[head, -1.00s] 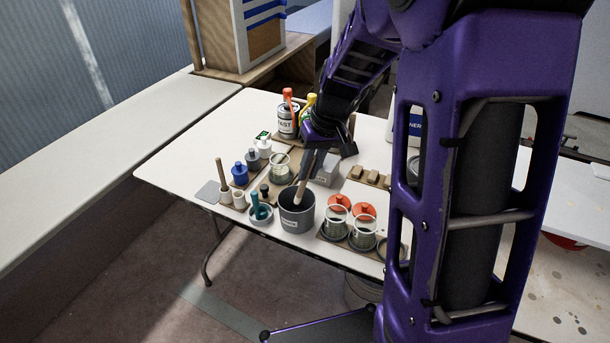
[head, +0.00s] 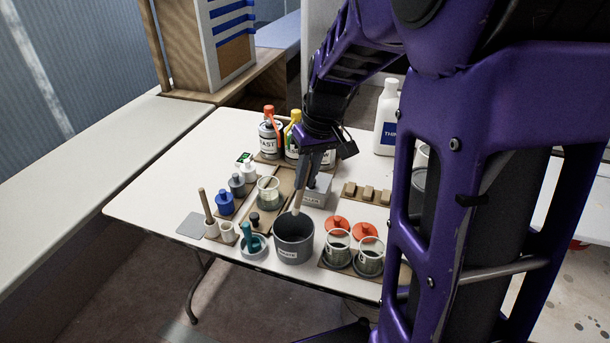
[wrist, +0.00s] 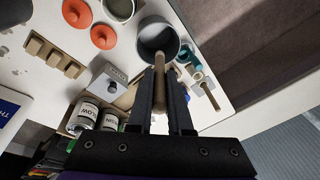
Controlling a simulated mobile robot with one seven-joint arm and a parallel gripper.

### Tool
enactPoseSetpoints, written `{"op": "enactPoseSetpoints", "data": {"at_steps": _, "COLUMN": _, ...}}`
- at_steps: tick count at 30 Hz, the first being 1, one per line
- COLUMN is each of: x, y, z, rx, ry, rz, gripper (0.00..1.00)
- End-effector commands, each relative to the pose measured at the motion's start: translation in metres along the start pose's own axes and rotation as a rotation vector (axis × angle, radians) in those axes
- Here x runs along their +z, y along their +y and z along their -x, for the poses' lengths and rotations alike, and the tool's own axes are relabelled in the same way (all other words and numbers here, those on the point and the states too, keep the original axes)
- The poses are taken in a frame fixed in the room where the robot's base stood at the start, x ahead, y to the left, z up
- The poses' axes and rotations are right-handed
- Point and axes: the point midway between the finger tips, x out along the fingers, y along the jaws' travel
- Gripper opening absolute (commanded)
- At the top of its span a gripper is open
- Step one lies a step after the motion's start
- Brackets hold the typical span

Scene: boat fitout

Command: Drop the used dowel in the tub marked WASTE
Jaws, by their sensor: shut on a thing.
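My gripper (head: 303,172) is shut on the used dowel (head: 298,200), a pale wooden stick that points down from the jaws. The grey tub (head: 293,252) with a WASTE label stands upright near the table's front edge. In the head view the dowel's lower end is at the tub's far rim. In the wrist view the dowel (wrist: 159,75) lies between the fingers (wrist: 160,104), and its tip overlaps the near rim of the tub (wrist: 143,40). I cannot tell how high the tip is above the rim.
A teal-handled tool in a small dish (head: 255,250) and an upright stick in a holder (head: 207,208) stand left. Labelled cans (head: 268,140) and a grey block (head: 317,190) are behind. The table's left part is clear.

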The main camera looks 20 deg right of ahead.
Motion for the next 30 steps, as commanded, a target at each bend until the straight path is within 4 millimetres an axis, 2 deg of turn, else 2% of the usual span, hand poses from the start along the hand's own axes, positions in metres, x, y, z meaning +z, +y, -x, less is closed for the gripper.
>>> {"op": "enactPoseSetpoints", "data": {"at_steps": 21, "x": 0.005, "y": 0.004, "z": -0.059, "rx": -0.001, "ry": -0.001, "rz": 0.0, "gripper": 0.0}}
{"op": "enactPoseSetpoints", "data": {"at_steps": 30, "x": 0.004, "y": 0.004, "z": -0.074, "rx": -0.001, "ry": -0.001, "rz": 0.001, "gripper": 0.0}}
